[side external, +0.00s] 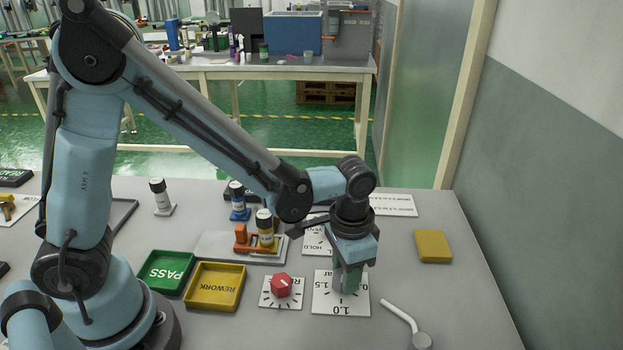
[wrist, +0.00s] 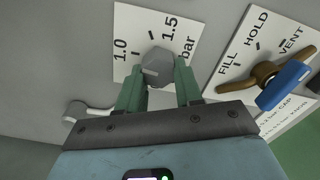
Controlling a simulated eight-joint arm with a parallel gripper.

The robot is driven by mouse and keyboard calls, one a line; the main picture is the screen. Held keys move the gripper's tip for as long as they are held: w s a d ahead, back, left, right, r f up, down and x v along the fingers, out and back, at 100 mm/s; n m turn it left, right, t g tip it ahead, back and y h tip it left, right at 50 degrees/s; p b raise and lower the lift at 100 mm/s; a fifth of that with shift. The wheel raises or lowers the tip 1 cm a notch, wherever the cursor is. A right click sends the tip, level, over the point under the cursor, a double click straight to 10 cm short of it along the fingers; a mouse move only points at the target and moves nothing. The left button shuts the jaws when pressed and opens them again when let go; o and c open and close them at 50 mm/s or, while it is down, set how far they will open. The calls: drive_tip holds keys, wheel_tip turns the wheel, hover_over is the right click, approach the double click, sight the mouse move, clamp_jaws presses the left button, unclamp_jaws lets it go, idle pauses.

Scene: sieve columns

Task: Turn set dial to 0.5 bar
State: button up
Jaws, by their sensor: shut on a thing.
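The set dial is a grey faceted knob (wrist: 157,67) on a white scale plate (side external: 326,301). The plate also shows in the wrist view (wrist: 136,25), where "1.0", "1.5" and "bar" are readable. No "0.5" mark can be read; the near part of the plate is behind my fingers. My gripper (wrist: 158,80) is shut on the knob, one green finger on each side. In the side view my gripper (side external: 347,284) points down onto the plate and mostly hides the knob. I cannot tell which value the dial points to.
A red knob (side external: 281,286) on its own plate stands just left. A valve with a blue-tipped lever (wrist: 284,87) sits on a FILL/HOLD/VENT plate (wrist: 240,41). A white lever (side external: 399,315) lies close at right. Yellow (side external: 216,306) and green (side external: 145,284) trays are further left.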

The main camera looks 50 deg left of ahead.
sight(342, 272)
drive_tip(key=n, duration=0.6)
drive_tip(key=shift+a+n, duration=0.15)
drive_tip(key=shift+n, duration=0.15)
drive_tip(key=n, duration=0.6)
drive_tip(key=shift+a+n, duration=0.2)
drive_tip(key=shift+n, duration=0.1)
drive_tip(key=o, duration=1.1)
drive_tip(key=shift+c, duration=0.2)
drive_tip(key=shift+s, duration=0.1)
wheel_tip(342, 272, up, 12)
